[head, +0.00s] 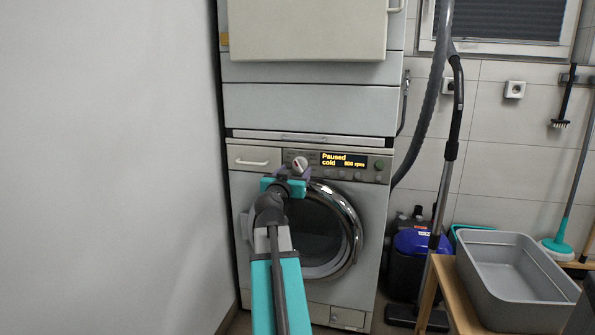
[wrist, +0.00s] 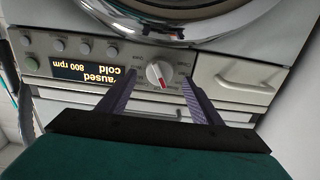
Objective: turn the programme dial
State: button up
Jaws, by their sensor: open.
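The programme dial (head: 299,164) is a round white knob on the control panel of the lower machine, left of its display. My gripper (head: 292,174) is just below and in front of the dial in the head view. In the wrist view my gripper (wrist: 157,83) is open, with one finger on each side of the dial and a gap to both. Whether the fingertips reach the panel is unclear. The display (head: 344,160) reads "Paused cold 800 rpm".
The round door (head: 318,230) is shut below the panel. Small buttons (wrist: 84,48) sit beside the display, and a drawer (head: 254,158) is left of the dial. A grey basin (head: 510,270) on a wooden bench and a vacuum hose stand at right. A wall is at left.

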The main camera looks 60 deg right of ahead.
aim_at(298, 168)
jog(key=shift+b+x, duration=0.4)
jog(key=shift+x, duration=1.65)
jog(key=shift+s, duration=0.1)
jog(key=c, duration=1.1)
